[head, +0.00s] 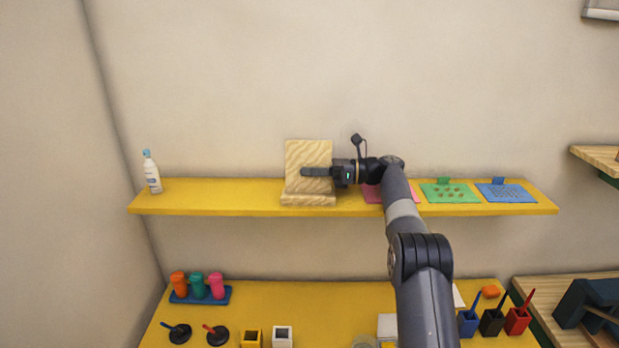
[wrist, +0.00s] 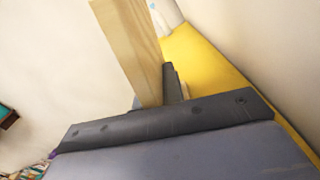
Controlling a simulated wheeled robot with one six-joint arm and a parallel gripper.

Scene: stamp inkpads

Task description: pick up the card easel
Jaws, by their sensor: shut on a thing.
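The card easel (head: 309,155) is a light wooden stand with an upright board and a ledge at its foot. It stands on the yellow wall shelf (head: 230,197), left of its middle. My gripper (head: 316,172) reaches in from the right and is shut on the easel's board, with one dark finger across the front. In the wrist view the easel's board (wrist: 130,45) rises from between the fingers (wrist: 160,95). I cannot tell whether the easel's foot is clear of the shelf.
A white bottle with a blue top (head: 152,172) stands at the shelf's left end. Right of the easel lie a pink card (head: 372,194), partly behind my arm, a green card (head: 450,193) and a blue card (head: 506,193). A yellow table (head: 310,300) below holds stamps, inkpads and small cups.

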